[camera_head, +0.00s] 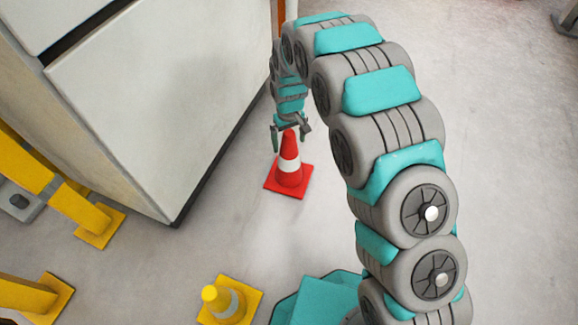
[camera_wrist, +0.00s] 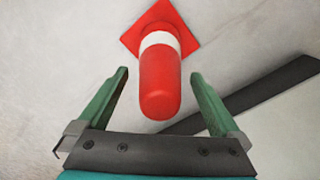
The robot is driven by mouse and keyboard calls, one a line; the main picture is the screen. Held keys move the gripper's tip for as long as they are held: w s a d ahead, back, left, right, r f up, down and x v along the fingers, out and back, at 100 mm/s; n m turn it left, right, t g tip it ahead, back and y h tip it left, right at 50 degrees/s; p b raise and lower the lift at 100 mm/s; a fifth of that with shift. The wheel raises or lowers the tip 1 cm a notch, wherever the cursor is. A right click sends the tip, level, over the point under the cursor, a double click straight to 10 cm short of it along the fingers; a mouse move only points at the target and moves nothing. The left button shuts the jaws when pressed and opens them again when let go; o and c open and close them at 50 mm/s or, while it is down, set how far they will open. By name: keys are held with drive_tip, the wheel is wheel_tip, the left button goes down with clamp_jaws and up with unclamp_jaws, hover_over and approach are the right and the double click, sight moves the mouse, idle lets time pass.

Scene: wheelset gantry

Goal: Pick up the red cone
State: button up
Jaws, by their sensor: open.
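The red cone (camera_head: 289,174) has a white band and a square red base. It stands upright on the floor beside the large white cabinet. My gripper (camera_head: 290,134) is over the top of the cone, its fingers pointing down. In the wrist view my gripper (camera_wrist: 160,88) is open, with one green finger on each side of the cone's rounded red tip (camera_wrist: 160,93). Gaps show between the tip and both fingers. The cone's base reaches up to the top edge of the wrist view.
A white cabinet (camera_head: 165,100) stands close on the left of the cone. A yellow cone (camera_head: 229,302) is at the bottom, near my base. Yellow posts (camera_head: 65,195) with floor plates are at the left.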

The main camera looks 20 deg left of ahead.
drive_tip(key=shift+f, duration=0.35)
clamp_jaws()
idle(0.6)
